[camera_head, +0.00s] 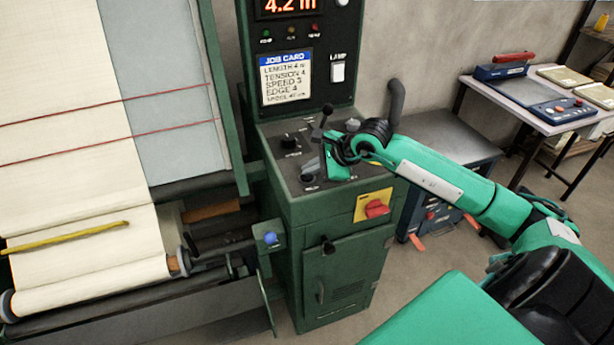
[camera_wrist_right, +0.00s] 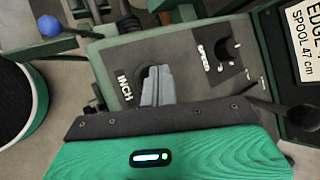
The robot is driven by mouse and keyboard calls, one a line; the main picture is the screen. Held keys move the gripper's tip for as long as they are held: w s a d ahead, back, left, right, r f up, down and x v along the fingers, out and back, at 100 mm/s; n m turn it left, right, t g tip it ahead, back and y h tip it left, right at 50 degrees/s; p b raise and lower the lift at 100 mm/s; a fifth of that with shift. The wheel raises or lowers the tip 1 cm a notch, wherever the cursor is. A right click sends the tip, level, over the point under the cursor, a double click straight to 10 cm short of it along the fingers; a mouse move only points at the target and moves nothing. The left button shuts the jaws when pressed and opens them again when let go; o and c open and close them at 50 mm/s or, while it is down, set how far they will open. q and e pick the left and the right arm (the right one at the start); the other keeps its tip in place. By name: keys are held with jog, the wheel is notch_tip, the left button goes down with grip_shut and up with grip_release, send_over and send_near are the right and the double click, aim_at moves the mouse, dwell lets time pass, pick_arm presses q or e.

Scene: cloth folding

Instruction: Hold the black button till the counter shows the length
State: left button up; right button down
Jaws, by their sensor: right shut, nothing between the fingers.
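My right gripper (camera_head: 312,166) is shut and empty, its fingertips pointing down at the console top. In the wrist view its closed fingers (camera_wrist_right: 157,84) are over the black button (camera_wrist_right: 143,74) by the INCH label and hide most of it. The button (camera_head: 307,178) also shows in the head view at the console's front left. I cannot tell whether the fingertips press it. The counter (camera_head: 290,5) shows 4.2 m in orange; its top is cut off. The job card (camera_head: 286,77) below it has a LENGTH line that seems to read 4 m. My left gripper is not in view.
A SPEED knob (camera_wrist_right: 222,52) and a lever (camera_head: 322,115) stand close to the fingers. A red switch on a yellow plate (camera_head: 375,207) is on the console front. A blue knob (camera_head: 270,238) is at left, beside the cloth roll (camera_head: 95,285). A table (camera_head: 510,90) stands at right.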

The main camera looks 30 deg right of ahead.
aim_at(311, 177)
jog(key=shift+f+b, duration=0.35)
jog(key=shift+r, duration=0.2)
dwell(6.0)
jog(key=shift+r, duration=0.75)
jog(key=shift+r, duration=0.1)
jog(key=shift+r+p, duration=1)
jog(key=shift+r, duration=1.4)
